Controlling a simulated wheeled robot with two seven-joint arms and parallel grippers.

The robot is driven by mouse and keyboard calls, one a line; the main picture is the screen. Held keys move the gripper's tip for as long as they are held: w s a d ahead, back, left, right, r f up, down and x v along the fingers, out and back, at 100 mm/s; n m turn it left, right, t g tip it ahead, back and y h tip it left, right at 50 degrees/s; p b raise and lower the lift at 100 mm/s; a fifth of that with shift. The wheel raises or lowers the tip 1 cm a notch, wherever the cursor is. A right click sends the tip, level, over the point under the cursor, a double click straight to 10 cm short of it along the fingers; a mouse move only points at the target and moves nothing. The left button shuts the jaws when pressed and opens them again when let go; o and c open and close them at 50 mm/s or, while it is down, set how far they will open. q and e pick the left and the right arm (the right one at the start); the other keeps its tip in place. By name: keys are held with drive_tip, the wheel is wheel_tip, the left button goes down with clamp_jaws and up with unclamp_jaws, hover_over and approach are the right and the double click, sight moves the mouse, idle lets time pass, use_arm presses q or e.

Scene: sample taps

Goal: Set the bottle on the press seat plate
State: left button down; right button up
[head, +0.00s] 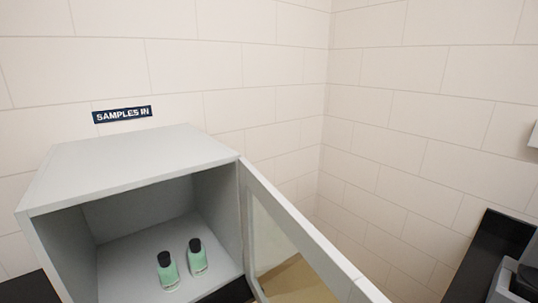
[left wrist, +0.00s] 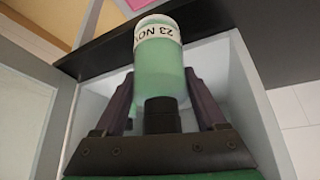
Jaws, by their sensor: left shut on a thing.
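My left gripper (left wrist: 161,88) is shut on a bottle (left wrist: 160,65) in the left wrist view. The bottle holds green liquid and has a black cap towards the palm and a white label reading "23 NOV", which appears upside down. Its far end points away from the palm. In the head view two more green bottles with black caps, a left one (head: 168,272) and a right one (head: 197,258), stand upright inside an open grey cabinet. Neither gripper shows in the head view. I cannot make out the press seat plate in either view.
The cabinet (head: 130,168) sits under a "SAMPLES IN" sign (head: 122,114). Its door (head: 300,235) stands open to the right. A dark surface (head: 487,245) and part of a grey device (head: 507,283) show at the lower right. A dark edge (left wrist: 100,50) lies behind the held bottle.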

use_arm(q)
drive_tip(key=s+d+f+m+h+b, duration=0.1)
drive_tip(key=s+d+f, duration=0.1)
drive_tip(key=d, duration=0.4)
drive_tip(key=s+d+f+m+b, duration=0.2)
drive_tip(key=s+d+f, duration=0.1)
drive_tip(key=d, duration=0.3)
drive_tip(key=shift+s+h, duration=0.2)
drive_tip(key=shift+h, duration=0.2)
drive_tip(key=shift+f, duration=0.15)
